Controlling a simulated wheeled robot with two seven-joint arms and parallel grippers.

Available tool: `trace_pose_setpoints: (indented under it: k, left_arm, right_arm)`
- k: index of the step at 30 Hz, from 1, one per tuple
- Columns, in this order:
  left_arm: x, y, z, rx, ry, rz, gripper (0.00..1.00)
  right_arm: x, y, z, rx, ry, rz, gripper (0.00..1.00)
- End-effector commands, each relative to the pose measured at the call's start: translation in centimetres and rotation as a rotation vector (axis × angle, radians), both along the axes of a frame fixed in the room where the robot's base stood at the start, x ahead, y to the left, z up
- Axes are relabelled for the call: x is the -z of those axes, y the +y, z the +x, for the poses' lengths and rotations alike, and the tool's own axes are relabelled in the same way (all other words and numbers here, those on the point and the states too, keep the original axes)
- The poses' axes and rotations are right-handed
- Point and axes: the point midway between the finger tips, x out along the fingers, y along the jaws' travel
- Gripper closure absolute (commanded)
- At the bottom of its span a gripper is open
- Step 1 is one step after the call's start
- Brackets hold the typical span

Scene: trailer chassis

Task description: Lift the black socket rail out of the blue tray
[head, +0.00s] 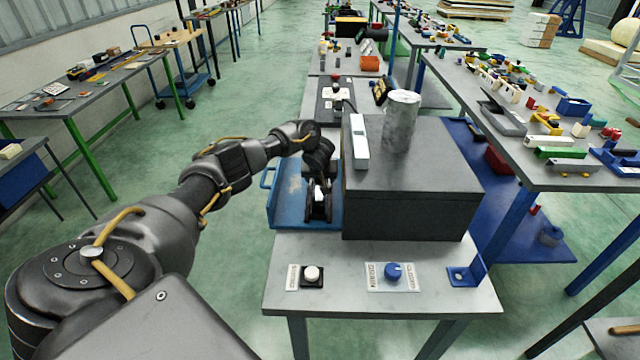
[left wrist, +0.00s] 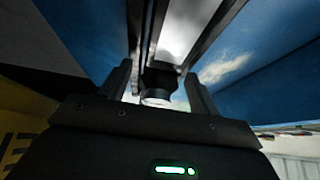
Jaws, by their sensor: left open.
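The blue tray (head: 284,208) lies on the grey table, left of a big dark box. My left gripper (head: 319,208) reaches down over the tray's right part, close to the box. In the left wrist view my left gripper (left wrist: 160,88) is open, with one finger on each side of the end of a long dark rail (left wrist: 148,35), which looks like the black socket rail. The rail has dark edges and a bright, shiny middle, and runs away between blue tray walls (left wrist: 250,85). I cannot tell whether the fingers touch it. In the head view my gripper hides most of the rail. My right gripper is out of view.
The dark box (head: 410,215) stands right beside the tray, with a metal cylinder (head: 400,120) and a white block (head: 359,142) on top. A white button (head: 312,274) and a blue knob (head: 393,271) sit at the table's front. Open floor lies to the left.

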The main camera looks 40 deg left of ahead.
Motion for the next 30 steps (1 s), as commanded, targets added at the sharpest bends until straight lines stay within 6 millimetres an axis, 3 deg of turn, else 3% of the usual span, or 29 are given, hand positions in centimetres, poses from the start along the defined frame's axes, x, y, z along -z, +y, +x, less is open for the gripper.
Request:
trace_pose_setpoints:
  k: [2, 15, 30]
  left_arm:
    - [0.0, 0.0, 0.0, 0.000, 0.000, 0.000, 0.41]
    - [0.0, 0.0, 0.0, 0.000, 0.000, 0.000, 0.98]
    - [-1.3, 0.0, 0.1, 0.000, -0.005, -0.002, 1.00]
  right_arm:
    - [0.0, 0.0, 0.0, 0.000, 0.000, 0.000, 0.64]
    - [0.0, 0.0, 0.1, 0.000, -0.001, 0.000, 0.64]
    - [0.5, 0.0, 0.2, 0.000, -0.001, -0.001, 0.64]
